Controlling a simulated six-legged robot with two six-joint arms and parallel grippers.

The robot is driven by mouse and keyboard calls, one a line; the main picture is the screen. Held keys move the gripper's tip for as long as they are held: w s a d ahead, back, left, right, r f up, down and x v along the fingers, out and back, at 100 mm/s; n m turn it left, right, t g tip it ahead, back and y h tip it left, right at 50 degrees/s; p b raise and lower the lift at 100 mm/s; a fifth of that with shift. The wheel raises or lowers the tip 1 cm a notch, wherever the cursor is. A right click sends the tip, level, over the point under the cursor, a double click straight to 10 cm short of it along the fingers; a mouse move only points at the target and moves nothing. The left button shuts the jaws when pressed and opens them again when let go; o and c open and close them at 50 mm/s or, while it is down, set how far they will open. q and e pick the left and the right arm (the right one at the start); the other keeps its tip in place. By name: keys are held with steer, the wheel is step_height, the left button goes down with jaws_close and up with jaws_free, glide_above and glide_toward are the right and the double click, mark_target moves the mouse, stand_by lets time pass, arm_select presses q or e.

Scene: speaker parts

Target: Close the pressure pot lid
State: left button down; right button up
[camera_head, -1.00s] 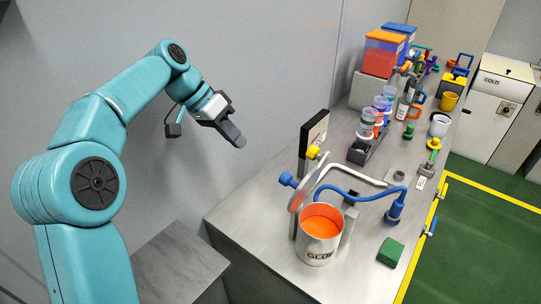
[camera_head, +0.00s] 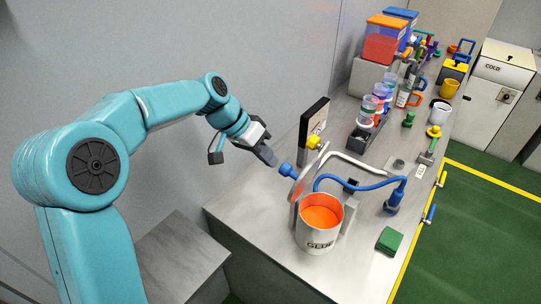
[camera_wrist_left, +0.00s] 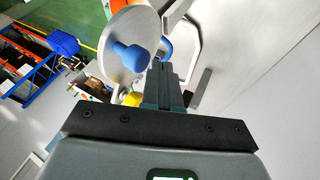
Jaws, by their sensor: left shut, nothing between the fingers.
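The pressure pot (camera_head: 318,240) is a light cylinder with orange contents, standing on the bench with its mouth uncovered. Its round lid (camera_head: 303,183) stands raised on edge at the back left of the rim, with a blue knob (camera_head: 286,170) facing left. My left gripper (camera_head: 270,158) is shut and empty, just left of the knob in the head view. In the left wrist view the lid (camera_wrist_left: 115,38) and the blue knob (camera_wrist_left: 132,55) lie just beyond the shut fingers (camera_wrist_left: 163,75). I cannot tell whether fingers and knob touch. My right gripper is not in view.
A blue hose (camera_head: 345,183) arches from near the pot to a blue fitting (camera_head: 394,200). A dark upright panel (camera_head: 312,130) stands behind the lid. A green block (camera_head: 389,240) lies right of the pot. A vial rack (camera_head: 366,135) and bins stand further back.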

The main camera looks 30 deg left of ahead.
mark_target(282, 166)
arm_select(q)
steer(key=d, duration=0.1)
steer(key=d+y, duration=0.1)
steer(key=d, duration=0.1)
steer(key=shift+s+d+r+y, duration=0.15)
steer(key=shift+s+r+y, duration=0.15)
steer(key=shift+s+r, duration=0.1)
steer(key=s+d+f+m+t+y+b, duration=0.1)
steer(key=d+f+y+b, duration=0.1)
steer(key=d+y+b, duration=0.2)
steer(key=s+d+f+m+t+y+b, duration=0.1)
steer(key=d+y+b, duration=0.3)
steer(key=d+y, duration=0.4)
steer(key=d+f, duration=0.1)
steer(key=d, duration=0.2)
steer(key=shift+f+m, duration=0.4)
steer(key=shift+a, duration=0.1)
steer(key=shift+r, duration=0.1)
